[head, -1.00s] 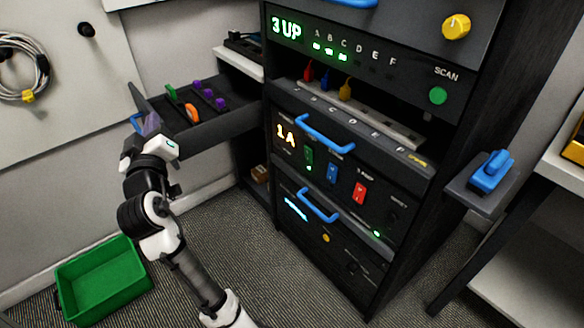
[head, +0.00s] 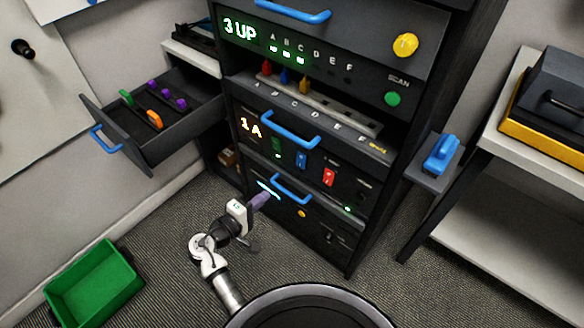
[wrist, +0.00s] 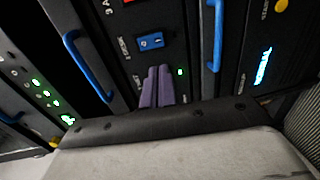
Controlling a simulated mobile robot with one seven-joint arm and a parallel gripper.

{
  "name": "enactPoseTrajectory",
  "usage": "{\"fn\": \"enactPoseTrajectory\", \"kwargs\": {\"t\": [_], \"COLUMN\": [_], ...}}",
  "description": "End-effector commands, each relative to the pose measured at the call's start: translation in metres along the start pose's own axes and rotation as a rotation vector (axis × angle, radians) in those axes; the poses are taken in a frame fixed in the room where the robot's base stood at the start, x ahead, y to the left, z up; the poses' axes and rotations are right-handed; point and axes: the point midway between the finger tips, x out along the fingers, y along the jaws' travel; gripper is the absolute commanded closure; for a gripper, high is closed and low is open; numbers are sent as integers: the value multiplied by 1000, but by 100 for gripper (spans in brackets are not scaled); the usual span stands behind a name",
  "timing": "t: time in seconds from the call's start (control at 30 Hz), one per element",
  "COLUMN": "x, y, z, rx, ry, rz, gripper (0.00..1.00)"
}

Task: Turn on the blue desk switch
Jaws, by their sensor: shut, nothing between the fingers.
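A blue rocker switch (head: 301,160) sits on the dark "1 A" panel, between a green switch (head: 277,147) and a red switch (head: 328,177). In the wrist view the blue switch (wrist: 150,42) shows just beyond my fingertips, with a small label beside it too blurred to read. My gripper (head: 264,197) has purple fingers and is low in front of the cabinet, below and left of the blue switch in the head view. In the wrist view my gripper (wrist: 157,72) is shut and empty, its fingers side by side. I cannot tell whether it touches the panel.
Blue bar handles (head: 290,130) and (head: 292,188) stick out above and below the switch row. An open drawer (head: 150,165) juts out at left. A green bin (head: 95,285) stands on the floor. A small shelf (head: 433,178) with a blue device juts out at right.

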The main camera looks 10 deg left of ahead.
Motion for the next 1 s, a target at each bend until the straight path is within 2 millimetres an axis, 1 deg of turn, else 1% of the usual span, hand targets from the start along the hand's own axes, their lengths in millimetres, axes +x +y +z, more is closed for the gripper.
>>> {"fn": "enactPoseTrajectory", "kwargs": {"t": [0.17, 0.27, 0.33, 0.47, 0.6, 0.8, 0.9, 1.0], "x": [1, 8, 16, 40, 72, 111, 124, 134], "y": [1, 1, 2, 3, 3, 3, 2, 2], "z": [-1, -1, -1, -1, 0, -1, -1, -2], "rx": [2, 3, 3, 4, 2, 5, 3, 4], "ry": [1, 0, 0, -1, -2, 1, 2, 3], "rz": [0, 0, 0, -1, 0, -1, -2, -1], "gripper": [100, 100, 100, 100, 100, 100, 100, 100]}}
